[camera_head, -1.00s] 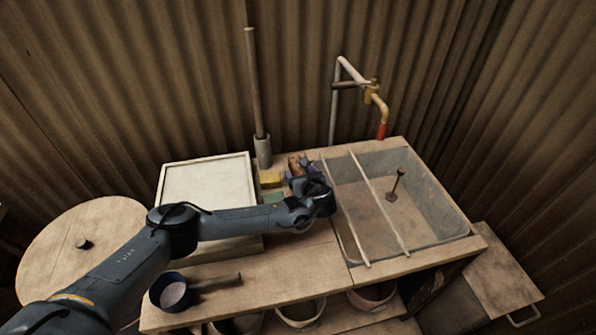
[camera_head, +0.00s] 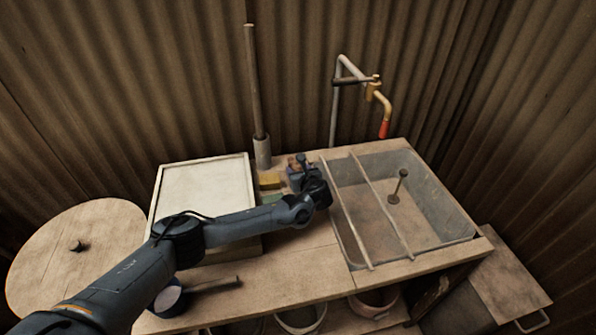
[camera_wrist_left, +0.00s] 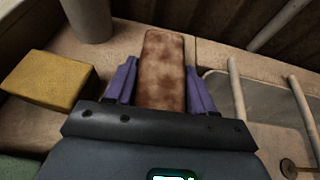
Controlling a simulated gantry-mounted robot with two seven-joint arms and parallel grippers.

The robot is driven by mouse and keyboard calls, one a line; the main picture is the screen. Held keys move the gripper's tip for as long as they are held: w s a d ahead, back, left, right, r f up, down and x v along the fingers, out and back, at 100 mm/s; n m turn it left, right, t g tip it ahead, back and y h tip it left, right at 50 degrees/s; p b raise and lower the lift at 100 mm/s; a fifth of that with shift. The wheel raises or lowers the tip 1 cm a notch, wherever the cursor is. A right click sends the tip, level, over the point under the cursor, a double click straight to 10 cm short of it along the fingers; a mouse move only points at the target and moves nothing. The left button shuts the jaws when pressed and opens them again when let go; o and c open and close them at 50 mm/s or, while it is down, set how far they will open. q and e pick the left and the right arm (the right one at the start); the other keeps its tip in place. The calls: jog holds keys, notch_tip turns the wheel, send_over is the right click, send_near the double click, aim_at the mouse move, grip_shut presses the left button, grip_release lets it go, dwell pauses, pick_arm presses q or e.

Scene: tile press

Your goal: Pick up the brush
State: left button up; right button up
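A brown, mottled block (camera_wrist_left: 164,70), which looks like the brush, stands between the two purple fingers of my left gripper (camera_wrist_left: 161,82) in the left wrist view. One finger is close along each side, with hardly any gap. I cannot tell whether they press on it. The block's near end is hidden by the gripper body. In the head view my left gripper (camera_head: 296,166) is at the back of the bench, between the yellow sponge and the basin, and covers most of the block. My right gripper is not in view.
A yellow sponge (camera_head: 270,180) lies left of the gripper; it also shows in the left wrist view (camera_wrist_left: 48,81). A pale board (camera_head: 203,190) is further left, a post (camera_head: 262,150) behind. A glass-sided basin (camera_head: 440,215) with two rods is on the right. A dark pan (camera_head: 167,299) is in front.

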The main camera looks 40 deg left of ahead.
aim_at(300, 168)
pick_arm(q)
jog(key=shift+c, duration=1.2)
jog(key=shift+r, duration=0.15)
jog(key=shift+r+p, duration=0.45)
jog(key=shift+r, duration=0.2)
jog(key=r, duration=0.1)
jog(key=r+p, duration=0.1)
jog(key=r, duration=0.1)
jog(key=shift+w+d+r+p, duration=0.1)
jog(key=shift+d+r+p, duration=0.05)
jog(key=shift+d+p, duration=0.2)
jog(key=w+d+r+p, duration=0.2)
jog(key=d+r, duration=0.4)
jog(key=d, duration=0.4)
jog(key=shift+d+p, duration=0.4)
